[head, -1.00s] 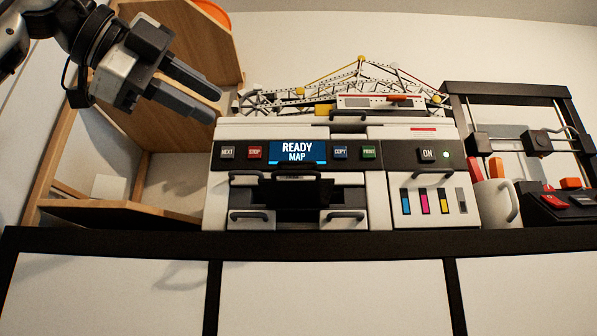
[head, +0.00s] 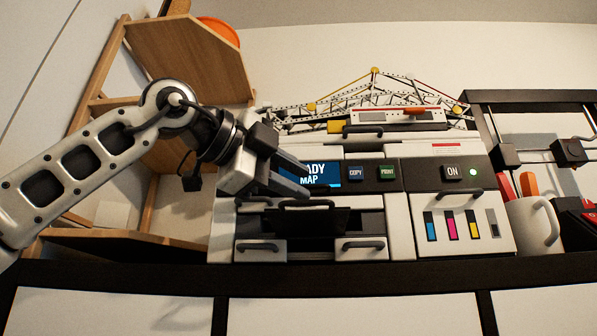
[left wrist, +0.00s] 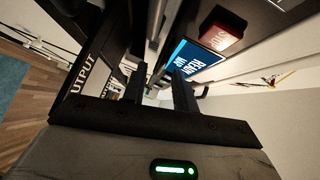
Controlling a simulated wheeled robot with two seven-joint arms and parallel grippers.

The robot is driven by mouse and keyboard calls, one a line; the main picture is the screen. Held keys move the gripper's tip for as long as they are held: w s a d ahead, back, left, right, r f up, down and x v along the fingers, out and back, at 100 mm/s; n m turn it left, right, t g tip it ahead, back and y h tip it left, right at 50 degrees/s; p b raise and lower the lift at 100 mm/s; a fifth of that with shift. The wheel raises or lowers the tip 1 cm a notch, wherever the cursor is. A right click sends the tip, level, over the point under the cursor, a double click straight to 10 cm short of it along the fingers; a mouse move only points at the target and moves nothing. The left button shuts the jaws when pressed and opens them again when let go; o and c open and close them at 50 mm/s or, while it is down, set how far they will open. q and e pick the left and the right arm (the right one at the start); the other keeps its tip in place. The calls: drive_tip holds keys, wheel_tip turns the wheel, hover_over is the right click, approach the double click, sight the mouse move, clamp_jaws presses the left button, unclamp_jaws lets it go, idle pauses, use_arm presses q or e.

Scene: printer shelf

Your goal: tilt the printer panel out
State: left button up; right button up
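The white printer (head: 405,240) stands on a dark-framed shelf. Its black control panel (head: 412,176) carries a blue lit display (head: 326,178), COPY and PRINT buttons and an ON button. The panel looks upright. My left gripper (head: 306,182) is in front of the panel's left part and hides the left buttons and part of the display. Its two fingers are apart, with no object clearly held. In the left wrist view the open fingers (left wrist: 160,88) point along the printer front, near the display (left wrist: 190,63) and red button (left wrist: 222,37). My right gripper is not in view.
A dark output tray (head: 305,220) and drawer handles jut out below the panel. A truss model (head: 375,95) lies on top. A white mug (head: 533,225) stands at the right. A wooden shelf unit (head: 185,60) stands left, behind my arm.

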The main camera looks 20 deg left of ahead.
use_arm(q)
drive_tip(key=shift+w+d+f, duration=0.15)
drive_tip(key=shift+w+d, duration=0.15)
drive_tip(key=shift+w, duration=0.25)
clamp_jaws()
